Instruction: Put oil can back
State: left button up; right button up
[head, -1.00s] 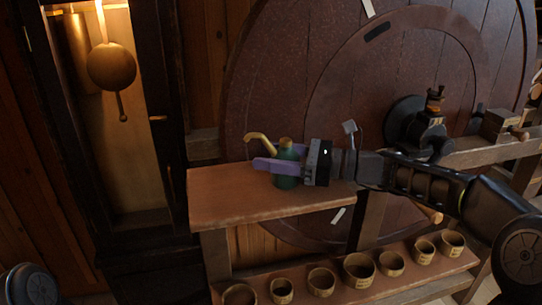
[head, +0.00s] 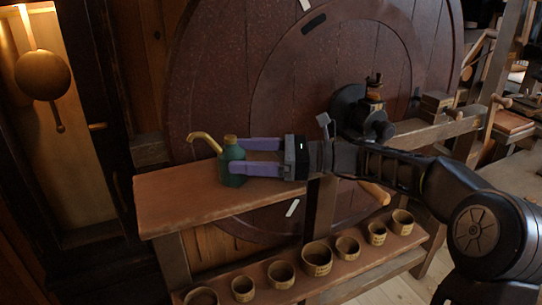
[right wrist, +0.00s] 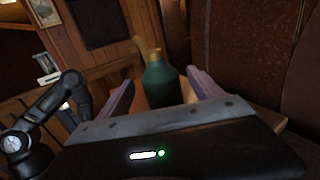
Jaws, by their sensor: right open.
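The oil can (head: 232,162), dark green with a brass spout and cap, stands upright on the left part of the wooden shelf (head: 165,205). Its spout points left and up. My right gripper (head: 243,157) comes in from the right with its two purple fingers apart. The fingertips reach the can's right side, and the can is not clamped. In the right wrist view the can (right wrist: 161,83) stands ahead between the open fingers (right wrist: 158,85), with a gap on each side. My left gripper is not clearly seen; part of my left arm shows in the right wrist view.
A big dark-red wheel (head: 250,80) stands right behind the shelf. Several small labelled wooden cups (head: 316,258) line a lower shelf in front. A clock case with a pendulum bob (head: 42,76) is at the left. The shelf left of the can is bare.

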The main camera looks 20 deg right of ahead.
jog(key=v, duration=0.6)
jog(key=shift+w+p, duration=0.1)
jog(key=shift+p, duration=0.3)
jog(key=shift+a+f, duration=0.1)
jog(key=shift+f, duration=0.05)
